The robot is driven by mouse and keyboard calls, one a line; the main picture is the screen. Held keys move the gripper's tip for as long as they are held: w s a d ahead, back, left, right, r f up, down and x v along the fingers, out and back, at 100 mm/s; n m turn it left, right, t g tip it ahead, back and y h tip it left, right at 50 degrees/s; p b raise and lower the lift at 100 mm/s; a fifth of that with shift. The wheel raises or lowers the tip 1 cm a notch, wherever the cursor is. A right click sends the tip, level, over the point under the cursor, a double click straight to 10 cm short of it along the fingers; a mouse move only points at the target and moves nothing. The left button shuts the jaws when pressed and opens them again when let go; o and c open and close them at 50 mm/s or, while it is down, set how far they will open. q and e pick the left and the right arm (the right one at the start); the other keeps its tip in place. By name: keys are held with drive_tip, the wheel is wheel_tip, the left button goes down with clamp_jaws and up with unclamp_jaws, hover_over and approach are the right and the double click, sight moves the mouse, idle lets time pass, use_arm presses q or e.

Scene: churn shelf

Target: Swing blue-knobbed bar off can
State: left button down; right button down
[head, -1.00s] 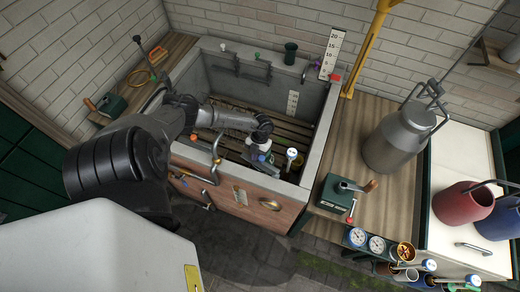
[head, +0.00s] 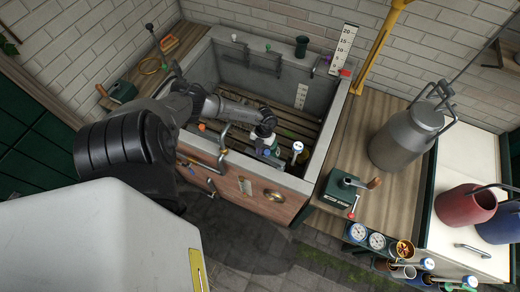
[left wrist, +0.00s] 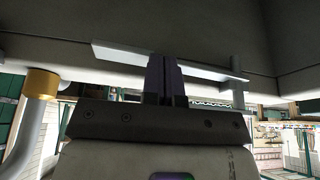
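My left gripper (head: 268,150) reaches down into the stone trough, just inside its front wall. In the left wrist view its two dark fingers (left wrist: 166,80) are side by side with almost no gap. A pale flat bar (left wrist: 120,55) runs crosswise behind them, and I cannot tell whether they touch it. A small upright post (left wrist: 237,80) stands near the bar's right end. No blue knob shows clearly on this bar. The gripper and wrist hide most of what is under them in the head view. A grey milk can (head: 403,140) stands upright on the wooden counter, apart from the gripper.
The stone trough (head: 325,130) has a slatted floor and small coloured knobs on its far rim. A white-and-blue-topped piece (head: 298,147) stands right of my gripper. A bent pipe (head: 224,140) rises at the front wall. A green crank box (head: 342,190) sits on the counter.

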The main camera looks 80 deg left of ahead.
use_arm(q)
drive_tip(key=w+a+r+b, duration=0.3)
drive_tip(key=w+a+r, duration=0.2)
drive_tip(key=r, duration=0.4)
drive_tip(key=shift+w+a+r, duration=0.15)
drive_tip(key=shift+a, duration=0.05)
idle(0.7)
